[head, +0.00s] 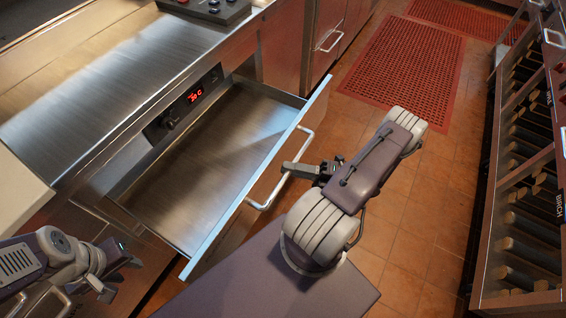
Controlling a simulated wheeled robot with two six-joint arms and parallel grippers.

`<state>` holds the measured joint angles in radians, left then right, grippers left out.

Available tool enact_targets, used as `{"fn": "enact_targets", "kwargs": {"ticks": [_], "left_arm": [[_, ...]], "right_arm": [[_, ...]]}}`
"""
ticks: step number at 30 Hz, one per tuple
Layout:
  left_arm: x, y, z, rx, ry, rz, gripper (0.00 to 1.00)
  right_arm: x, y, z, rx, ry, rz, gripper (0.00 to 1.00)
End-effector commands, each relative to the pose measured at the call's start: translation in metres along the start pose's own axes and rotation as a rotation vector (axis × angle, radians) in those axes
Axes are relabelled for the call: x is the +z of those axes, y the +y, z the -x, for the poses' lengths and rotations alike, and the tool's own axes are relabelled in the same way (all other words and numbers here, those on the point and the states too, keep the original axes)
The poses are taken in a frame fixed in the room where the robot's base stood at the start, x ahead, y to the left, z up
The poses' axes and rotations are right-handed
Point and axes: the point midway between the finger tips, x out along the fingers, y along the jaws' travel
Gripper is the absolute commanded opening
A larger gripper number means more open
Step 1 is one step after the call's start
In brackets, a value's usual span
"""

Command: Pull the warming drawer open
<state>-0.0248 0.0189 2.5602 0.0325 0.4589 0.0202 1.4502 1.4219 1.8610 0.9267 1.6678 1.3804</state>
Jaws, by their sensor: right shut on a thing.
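The warming drawer (170,201) stands pulled out from the steel counter, and its inside looks empty. Its front panel carries a pale bar handle (305,142). My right gripper (288,168) is at the handle, shut on it near its middle. A control panel (178,108) with a red display and a knob sits above the drawer opening. My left gripper (122,277) is at the lower left, apart from the drawer front; its jaws are too small and dark to judge.
The steel counter top (110,70) lies above the drawer. A rack (530,190) holding wood pieces stands along the right side. Red perforated mats (405,60) lie on the tiled floor (420,220), which is clear between the counter and the rack.

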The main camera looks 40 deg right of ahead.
Motion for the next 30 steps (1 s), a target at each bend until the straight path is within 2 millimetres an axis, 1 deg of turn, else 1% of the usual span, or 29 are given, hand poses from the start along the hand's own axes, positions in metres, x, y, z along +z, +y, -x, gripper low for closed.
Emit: {"fn": "enact_targets", "kwargs": {"ticks": [6,15,16,18,26,28,30], "left_arm": [[0.0,0.0,0.001,0.0,0.0,0.0,0.36],[0.0,0.0,0.001,0.0,0.0,0.0,0.36],[0.0,0.0,0.001,0.0,0.0,0.0,0.36],[0.0,0.0,0.001,0.0,0.0,0.0,0.36],[0.0,0.0,0.001,0.0,0.0,0.0,0.36],[0.0,0.0,0.0,0.0,0.0,0.0,0.36],[0.0,0.0,0.0,0.0,0.0,0.0,0.36]], "right_arm": [[-0.001,0.001,0.004,0.0,0.0,0.001,0.0],[-0.001,0.001,0.004,0.0,-0.001,0.001,0.0],[-0.001,0.001,0.004,0.0,-0.001,0.001,0.22],[-0.001,0.001,0.004,0.0,-0.001,0.001,0.38],[-0.001,0.001,0.004,0.0,-0.001,0.001,0.38],[-0.001,0.001,0.007,0.0,-0.002,0.002,0.38],[0.0,0.001,0.017,-0.001,-0.005,0.005,0.38]]}}
